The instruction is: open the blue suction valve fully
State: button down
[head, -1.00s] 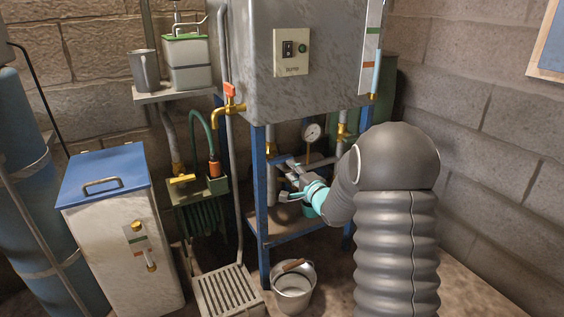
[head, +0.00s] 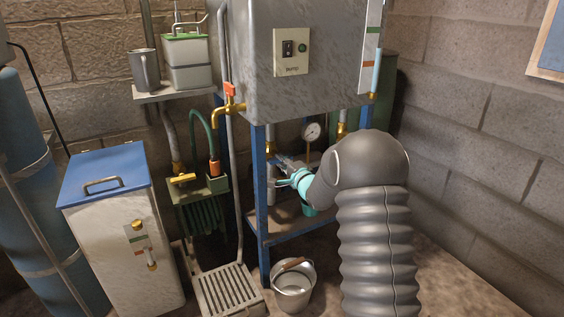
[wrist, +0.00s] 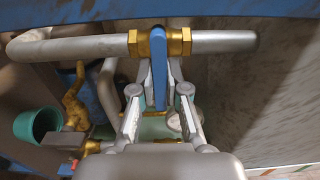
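In the wrist view the blue suction valve lever (wrist: 159,72) hangs from a brass valve body (wrist: 165,41) on a grey horizontal pipe. The lever stands crosswise to the pipe. My gripper (wrist: 160,72) has one finger on each side of the lever, close to it. I cannot tell whether the fingers press on it or leave narrow gaps. In the head view my gripper (head: 283,168) is inside the blue frame under the grey tank, near a brass fitting on the left pipe. The blue lever cannot be made out there.
The blue frame (head: 261,205) stands close around my gripper, and its bar (wrist: 60,14) runs above the pipe. A gauge (head: 311,131) and another pipe are behind my arm. A teal cup-like part (wrist: 36,125) and brass fittings are at left. A bucket (head: 293,288) stands below.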

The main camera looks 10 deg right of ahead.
dwell(0.4)
jog(key=shift+n+b, duration=6.25)
jog(key=shift+n, duration=2.85)
jog(key=c, duration=1.2)
grip_release()
jog(key=shift+s, duration=0.1)
